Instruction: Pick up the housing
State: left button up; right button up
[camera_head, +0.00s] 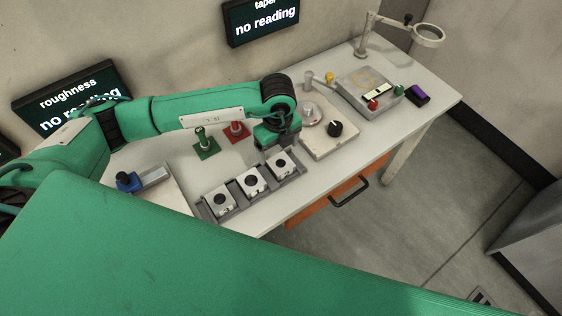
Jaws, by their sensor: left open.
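Three pale block-shaped housings, each with a dark round bore, sit in a row in a grey tray (206,212) on the table. They are the left housing (219,208), the middle housing (252,189) and the right housing (282,172). My left gripper (275,152) points down just above and behind the right housing. It is open, and its fingers partly cover that housing's far side. I cannot tell whether they touch it. My right gripper is not in view.
Behind the tray stand a green-based post (206,151) and a red-based post (236,133). A plate with a black knob (335,129) stands right of the gripper. An orange drawer (318,192) is below the table's front edge. The back right holds a lamp-like ring stand (427,36).

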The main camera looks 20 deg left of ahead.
aim_at(281, 160)
pick_arm(q)
notch_tip(281, 160, down, 3)
jog(key=shift+w+f+p, duration=0.1)
jog(key=shift+w+p, duration=0.05)
jog(key=shift+p, duration=0.25)
jog(key=f, duration=0.1)
jog(key=f+p, duration=0.1)
jog(key=f, duration=0.1)
jog(key=shift+w+d+f+p, duration=0.2)
jog(key=shift+p, duration=0.1)
jog(key=shift+f, duration=0.55)
jog(key=shift+c, duration=1.3)
jog(key=c, duration=1.1)
jog(key=shift+c, duration=0.5)
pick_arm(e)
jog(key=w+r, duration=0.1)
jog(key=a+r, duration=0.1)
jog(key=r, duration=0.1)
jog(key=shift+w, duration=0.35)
pick_arm(q)
jog(key=shift+r, duration=0.1)
